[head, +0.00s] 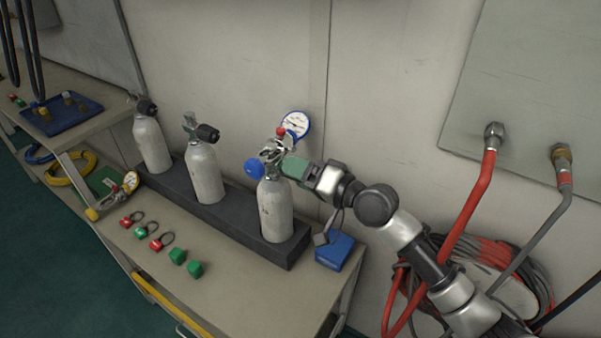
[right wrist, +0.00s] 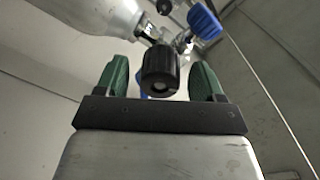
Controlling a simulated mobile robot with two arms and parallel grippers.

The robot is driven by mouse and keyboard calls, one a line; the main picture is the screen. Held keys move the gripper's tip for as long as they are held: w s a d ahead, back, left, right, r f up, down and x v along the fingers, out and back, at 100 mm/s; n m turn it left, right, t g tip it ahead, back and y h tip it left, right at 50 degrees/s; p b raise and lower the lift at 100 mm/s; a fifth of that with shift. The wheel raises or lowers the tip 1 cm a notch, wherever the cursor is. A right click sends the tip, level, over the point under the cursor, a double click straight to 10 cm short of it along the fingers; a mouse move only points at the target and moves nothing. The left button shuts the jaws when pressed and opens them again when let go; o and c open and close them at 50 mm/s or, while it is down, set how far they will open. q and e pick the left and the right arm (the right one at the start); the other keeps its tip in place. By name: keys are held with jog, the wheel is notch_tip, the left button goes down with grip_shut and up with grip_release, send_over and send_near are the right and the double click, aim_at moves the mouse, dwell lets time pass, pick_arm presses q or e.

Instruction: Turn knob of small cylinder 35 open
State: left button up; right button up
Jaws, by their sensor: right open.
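Three small grey cylinders stand upright in a dark rack; no number is legible on them. My right gripper (head: 287,166) is at the valve of the rightmost cylinder (head: 275,212), on its right side. In the right wrist view my right gripper (right wrist: 161,75) is open, with one green finger on each side of a black round knob (right wrist: 160,72). Gaps show between knob and fingers. The gripper mostly hides this knob in the head view. A blue knob (head: 254,168) sits on the valve's left side and also shows in the right wrist view (right wrist: 204,22). My left gripper is out of view.
A gauge (head: 296,125) stands close above the valve. The dark rack (head: 238,230) holds the left cylinder (head: 152,145) and middle cylinder (head: 204,173). A blue box (head: 335,251) is at the bench's right end. Tags and green blocks (head: 194,269) lie in front. A red hose (head: 470,210) hangs right.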

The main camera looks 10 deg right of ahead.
jog(key=b+v, duration=0.2)
jog(key=v, duration=0.8)
jog(key=shift+s+d, duration=0.25)
jog(key=shift+s, duration=0.05)
